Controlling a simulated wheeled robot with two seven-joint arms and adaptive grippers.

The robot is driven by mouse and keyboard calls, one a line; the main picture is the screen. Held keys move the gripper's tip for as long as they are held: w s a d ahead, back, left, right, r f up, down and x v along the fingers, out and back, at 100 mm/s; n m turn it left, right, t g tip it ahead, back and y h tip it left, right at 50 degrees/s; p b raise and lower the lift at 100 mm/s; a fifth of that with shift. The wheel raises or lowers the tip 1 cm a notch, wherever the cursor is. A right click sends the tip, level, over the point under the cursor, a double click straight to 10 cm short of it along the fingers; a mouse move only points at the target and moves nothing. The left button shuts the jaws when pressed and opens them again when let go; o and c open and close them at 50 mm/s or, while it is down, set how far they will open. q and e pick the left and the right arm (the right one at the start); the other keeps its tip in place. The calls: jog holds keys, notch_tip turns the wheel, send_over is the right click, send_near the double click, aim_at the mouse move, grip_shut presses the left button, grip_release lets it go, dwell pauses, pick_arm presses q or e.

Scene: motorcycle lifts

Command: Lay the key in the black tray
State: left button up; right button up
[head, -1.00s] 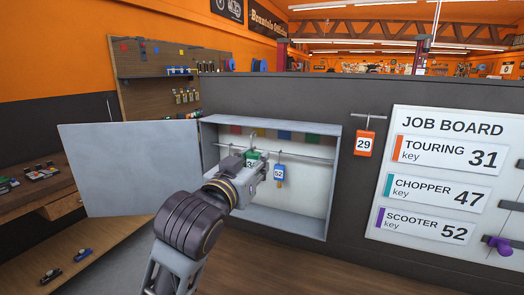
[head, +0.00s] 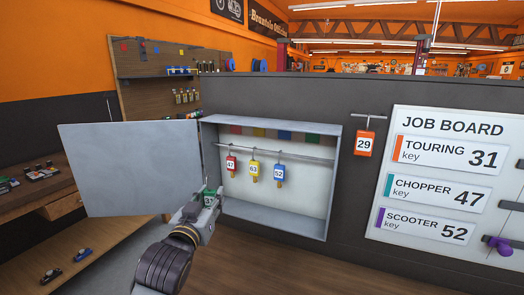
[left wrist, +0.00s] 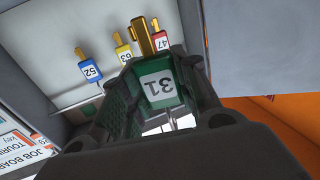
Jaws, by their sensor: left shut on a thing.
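My left gripper (head: 207,207) is shut on the green key tag (head: 209,195) marked 31, in front of the cabinet's lower left side. In the left wrist view the green tag (left wrist: 157,85) sits between the two fingers, with its brass key pointing up in the picture. The held key is clear of the cabinet rail. I cannot make out a black tray in either view. My right gripper is not in view.
The open grey cabinet (head: 232,212) has red 47 (head: 232,164), yellow 63 (head: 253,169) and blue 52 (head: 278,172) keys on its rail. Its door (head: 125,168) swings out left. Orange tag 29 (head: 364,144) hangs outside. A wooden bench (head: 30,203) stands left.

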pick_arm(q)
jog(key=s+a+f+y, duration=0.1)
jog(key=s+a+f, duration=0.1)
jog(key=f, duration=0.5)
jog(key=s+a+f+n, duration=0.1)
jog(key=s+a+f, duration=0.1)
jog(key=f, duration=0.5)
jog(key=s+a+f+y, duration=0.1)
jog(key=a+f, duration=0.3)
jog(key=f, duration=0.4)
jog(key=shift+s+n+y, duration=0.3)
jog(key=shift+s, duration=0.3)
jog(key=shift+d, duration=0.1)
jog(key=s+d+r+m+g+h, duration=0.3)
jog(key=d+r+m+h, duration=0.5)
jog(key=d+r+h, duration=0.3)
jog(key=shift+s+d+g+h, duration=0.15)
jog(key=shift+d+g+h, duration=0.25)
jog(key=shift+d, duration=1.45)
